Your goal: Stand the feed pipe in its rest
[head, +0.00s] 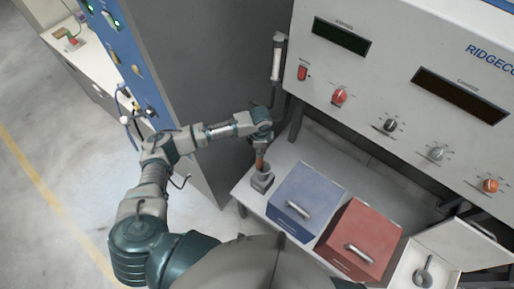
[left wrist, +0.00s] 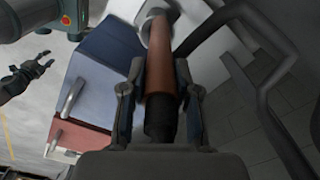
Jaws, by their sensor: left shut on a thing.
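The feed pipe (left wrist: 160,70) is a brown-orange tube with a black near end. My left gripper (left wrist: 156,88) is shut on it, with one finger on each side. In the head view the left gripper (head: 262,146) points down at the table's left end, and a short piece of the pipe (head: 260,161) shows below it. The rest (head: 262,184) is a small grey cup-like holder right under the pipe. The pipe's far end overlaps the rest's mouth; I cannot tell how deep it sits. My right gripper (left wrist: 40,64) shows in the left wrist view, open and empty, away from the pipe.
A blue box (head: 308,199) and a red box (head: 360,240) with handles stand right of the rest. A white open box (head: 455,243) is further right. A control panel (head: 400,70) overhangs the table's back. A grey cabinet (head: 205,70) stands left.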

